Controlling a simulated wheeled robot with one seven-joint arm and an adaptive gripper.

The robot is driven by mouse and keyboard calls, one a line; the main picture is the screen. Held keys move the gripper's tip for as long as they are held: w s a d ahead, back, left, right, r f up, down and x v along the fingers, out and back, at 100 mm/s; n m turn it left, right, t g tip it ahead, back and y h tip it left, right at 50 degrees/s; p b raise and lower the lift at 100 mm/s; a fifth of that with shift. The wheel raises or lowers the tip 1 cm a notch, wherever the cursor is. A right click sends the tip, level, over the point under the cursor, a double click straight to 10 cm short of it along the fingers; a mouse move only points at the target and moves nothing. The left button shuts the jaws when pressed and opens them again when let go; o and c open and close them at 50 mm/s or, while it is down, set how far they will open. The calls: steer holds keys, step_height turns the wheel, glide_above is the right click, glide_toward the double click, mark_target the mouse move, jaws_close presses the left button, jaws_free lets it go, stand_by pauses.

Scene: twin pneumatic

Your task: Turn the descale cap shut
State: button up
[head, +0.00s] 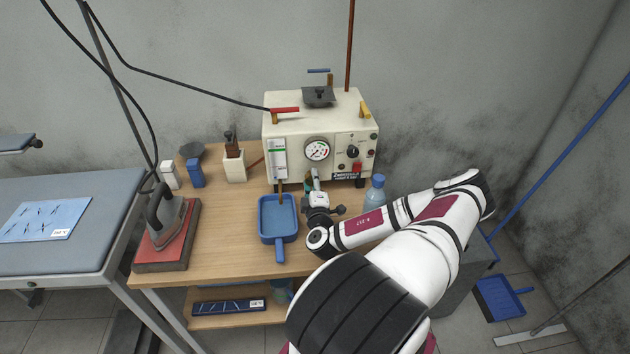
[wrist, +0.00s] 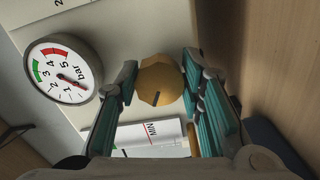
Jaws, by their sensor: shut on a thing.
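The descale cap (wrist: 160,88) is a brass-coloured, faceted knob with a dark mark on its face, low on the front of the cream boiler (head: 270,140). In the wrist view my gripper (wrist: 159,78) has one teal-padded finger on each side of the cap and is shut on it. In the head view my gripper (head: 312,184) is at the boiler's lower front, and my arm and gripper hide the cap there.
The pressure gauge (wrist: 63,70) is close to the left finger; it also shows in the head view (head: 317,149). A blue dustpan-shaped tray (head: 262,222) lies left of my wrist. A blue bottle (head: 375,192) stands to the right. An iron (head: 169,213) rests on a red pad at left.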

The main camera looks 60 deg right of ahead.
steer(key=m+p, duration=0.1)
steer(key=m, duration=0.5)
steer(key=m+p, duration=0.1)
steer(key=m, duration=0.5)
steer(key=shift+a+f, duration=0.1)
steer(key=shift+f, duration=0.1)
steer(key=shift+m, duration=0.3)
steer(key=o, duration=1.2)
steer(key=shift+w, duration=0.1)
steer(key=shift+c, duration=0.2)
steer(key=v, duration=1.2)
steer(key=shift+r, duration=0.1)
